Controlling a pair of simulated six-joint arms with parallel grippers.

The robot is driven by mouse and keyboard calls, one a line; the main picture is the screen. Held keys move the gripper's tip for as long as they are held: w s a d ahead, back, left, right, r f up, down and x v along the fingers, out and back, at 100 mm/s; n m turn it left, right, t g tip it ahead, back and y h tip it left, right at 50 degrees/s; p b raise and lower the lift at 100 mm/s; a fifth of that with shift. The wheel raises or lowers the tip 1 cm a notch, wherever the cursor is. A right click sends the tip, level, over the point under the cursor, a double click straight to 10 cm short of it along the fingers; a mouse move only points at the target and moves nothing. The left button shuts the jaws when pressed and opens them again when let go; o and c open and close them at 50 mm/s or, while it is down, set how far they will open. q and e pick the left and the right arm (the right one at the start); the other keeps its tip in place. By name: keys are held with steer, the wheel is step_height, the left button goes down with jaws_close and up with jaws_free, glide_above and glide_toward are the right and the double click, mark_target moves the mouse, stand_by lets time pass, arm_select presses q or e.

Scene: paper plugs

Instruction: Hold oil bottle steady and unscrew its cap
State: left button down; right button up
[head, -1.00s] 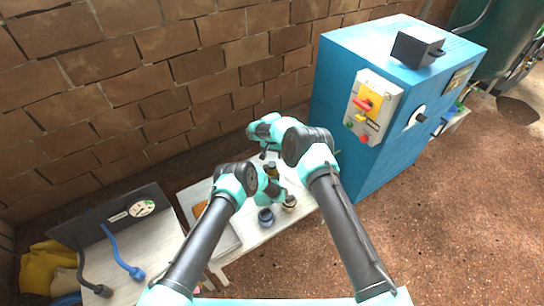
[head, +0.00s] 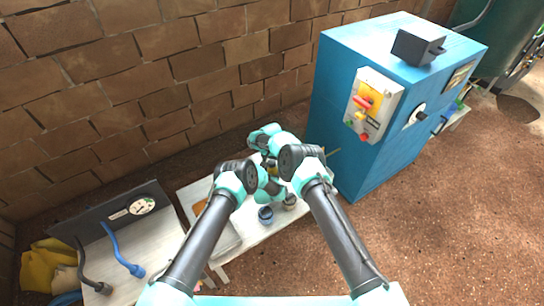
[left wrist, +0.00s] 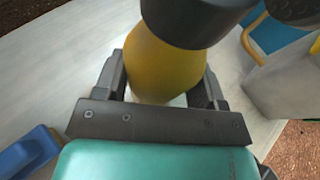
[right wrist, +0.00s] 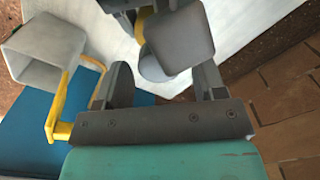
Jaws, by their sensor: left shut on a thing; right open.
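The oil bottle (left wrist: 165,65) has a yellow body and a dark cap (left wrist: 195,20). My left gripper (left wrist: 160,88) is shut on the bottle's body, one finger on each side, with the cap above the fingers. In the right wrist view the dark grey cap (right wrist: 180,40) lies between and just beyond the fingertips of my right gripper (right wrist: 163,78). That gripper is open, and I cannot tell whether a finger touches the cap. In the head view my arms hide most of the bottle (head: 271,168).
A grey square container with a yellow handle (right wrist: 45,50) stands beside the bottle. A blue machine (head: 350,165) stands right of the bench, and a brick wall (head: 180,90) behind.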

steer(key=shift+f, duration=0.65)
steer(key=shift+c, duration=0.2)
steer(key=c, duration=0.9)
steer(key=shift+c, duration=0.3)
steer(key=shift+n, duration=1.4)
steer(key=shift+o, duration=0.3)
steer(key=shift+r, duration=0.35)
steer(key=shift+r, duration=0.35)
